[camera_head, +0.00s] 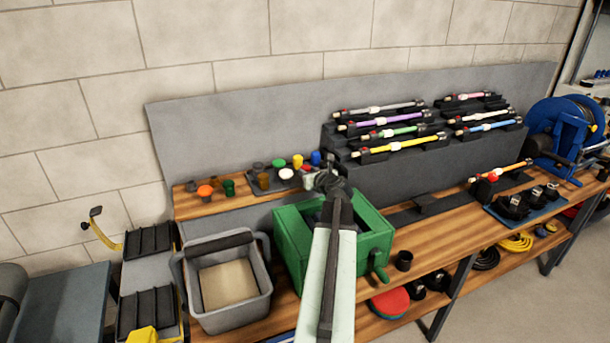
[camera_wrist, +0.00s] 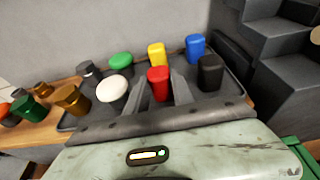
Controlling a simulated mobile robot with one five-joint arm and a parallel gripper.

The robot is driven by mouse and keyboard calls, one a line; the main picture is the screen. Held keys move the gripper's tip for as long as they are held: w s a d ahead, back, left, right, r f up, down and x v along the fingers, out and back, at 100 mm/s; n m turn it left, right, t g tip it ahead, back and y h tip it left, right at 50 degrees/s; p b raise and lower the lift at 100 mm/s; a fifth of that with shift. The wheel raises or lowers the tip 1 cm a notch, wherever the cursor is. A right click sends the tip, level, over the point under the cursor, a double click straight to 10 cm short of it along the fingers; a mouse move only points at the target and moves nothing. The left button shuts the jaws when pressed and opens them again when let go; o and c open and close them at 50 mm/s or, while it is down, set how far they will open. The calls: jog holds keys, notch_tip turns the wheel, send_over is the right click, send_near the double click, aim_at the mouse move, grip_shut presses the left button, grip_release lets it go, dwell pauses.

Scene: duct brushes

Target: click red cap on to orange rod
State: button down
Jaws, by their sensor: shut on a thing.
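My gripper (camera_head: 318,178) is over the cap tray behind the green box. In the wrist view its two dark fingers (camera_wrist: 167,88) are shut on the red cap (camera_wrist: 158,83), among the other caps. Whether the cap is clear of the tray is hard to tell. The red cap shows as a small patch in the head view (camera_head: 306,169). The orange rod (camera_head: 510,170) lies tilted on the bench at the right, far from my gripper, with a red piece and a pale collar near its left end.
The cap tray (camera_head: 276,182) holds white, green, yellow, blue and black caps close around my fingers. A green box with a crank (camera_head: 290,235) stands in front. A stepped rack (camera_head: 350,165) of coloured rods and a blue reel (camera_head: 560,130) stand to the right.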

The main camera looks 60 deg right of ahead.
jog(key=shift+r, duration=0.1)
notch_tip(320, 180, up, 6)
jog(key=p, duration=0.6)
jog(key=shift+s, duration=0.1)
dwell(0.4)
